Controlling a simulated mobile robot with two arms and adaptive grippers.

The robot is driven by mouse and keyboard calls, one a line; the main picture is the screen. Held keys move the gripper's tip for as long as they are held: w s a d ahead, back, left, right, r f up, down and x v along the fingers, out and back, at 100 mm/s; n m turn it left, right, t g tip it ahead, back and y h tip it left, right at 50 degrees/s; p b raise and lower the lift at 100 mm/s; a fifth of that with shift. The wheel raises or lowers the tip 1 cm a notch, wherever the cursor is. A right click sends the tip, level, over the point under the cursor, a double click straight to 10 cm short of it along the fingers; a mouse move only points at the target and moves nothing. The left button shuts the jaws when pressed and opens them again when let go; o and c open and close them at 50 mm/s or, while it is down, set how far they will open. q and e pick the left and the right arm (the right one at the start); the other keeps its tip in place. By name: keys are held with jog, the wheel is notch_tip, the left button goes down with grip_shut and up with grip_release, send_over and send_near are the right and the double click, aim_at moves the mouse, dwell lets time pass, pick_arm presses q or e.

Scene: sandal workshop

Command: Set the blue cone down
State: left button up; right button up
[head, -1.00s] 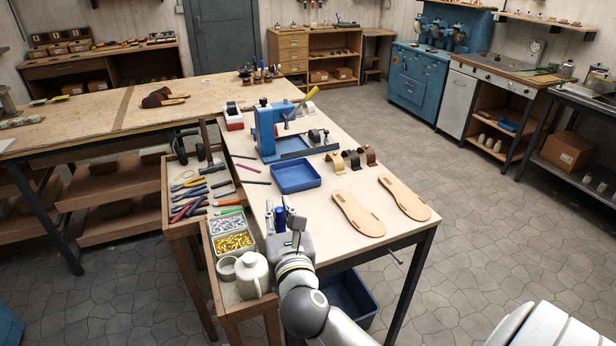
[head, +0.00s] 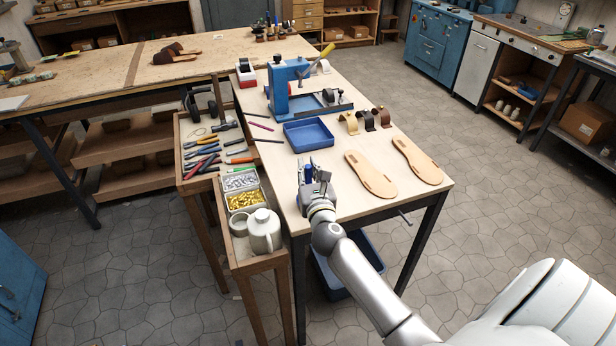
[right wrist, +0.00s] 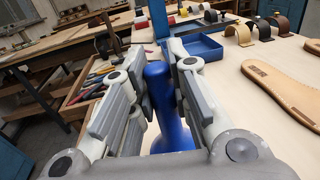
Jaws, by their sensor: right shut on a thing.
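The blue cone (right wrist: 172,115) is upright between the fingers of my right gripper (right wrist: 163,62) in the right wrist view. It has a rounded top and widens downward; its base is hidden. In the head view my right gripper (head: 313,172) is over the near left end of the light worktable (head: 345,200), shut on the cone. Only a small blue part of the cone (head: 308,172) shows there. I cannot tell whether its base touches the tabletop. My left gripper is not in view.
Two tan soles (head: 372,174) lie right of the gripper. A blue tray (head: 309,134) and a blue press (head: 281,88) stand farther back. Left are a tool rack (head: 190,205), bins of fasteners (head: 243,199) and a white jug (head: 264,232). Bare tabletop surrounds the gripper.

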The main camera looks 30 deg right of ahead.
jog(key=shift+f, duration=0.9)
jog(key=shift+a, duration=0.1)
jog(key=shift+f+b, duration=0.15)
jog(key=shift+b, duration=0.15)
jog(key=o, duration=0.9)
jog(key=shift+c, duration=0.2)
